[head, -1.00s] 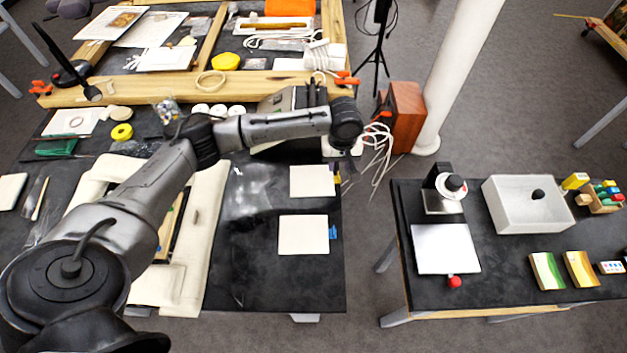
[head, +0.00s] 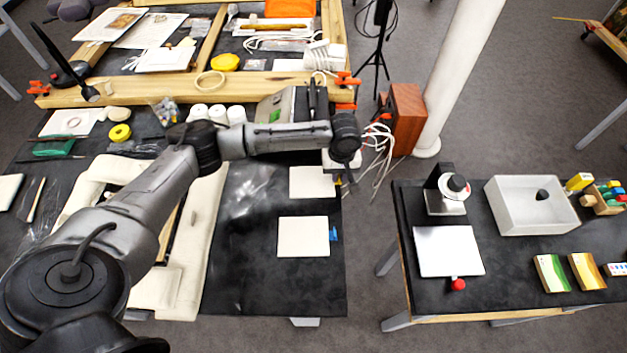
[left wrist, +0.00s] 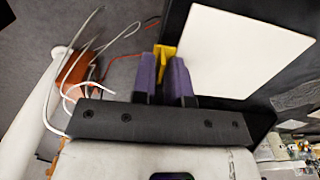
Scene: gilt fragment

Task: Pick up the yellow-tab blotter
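The yellow-tab blotter (head: 312,181) is a flat white square on the black left table, near its right edge. It also shows in the left wrist view (left wrist: 242,50). Its yellow tab (left wrist: 164,58) sticks out at the edge nearest my left gripper. My left gripper (left wrist: 165,72) has two purple fingers with a narrow gap, and the tab shows in line with that gap, partly hidden by the fingers. The blotter lies flat. In the head view, my left wrist (head: 345,145) is above the tab and hides most of it. My right gripper is out of view.
A second white blotter (head: 303,237) with a blue tab (head: 334,234) lies just in front. A reddish-brown box (head: 404,118) and white cables (head: 378,160) are beyond the table's right edge. A separate right table holds a white tray (head: 531,207).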

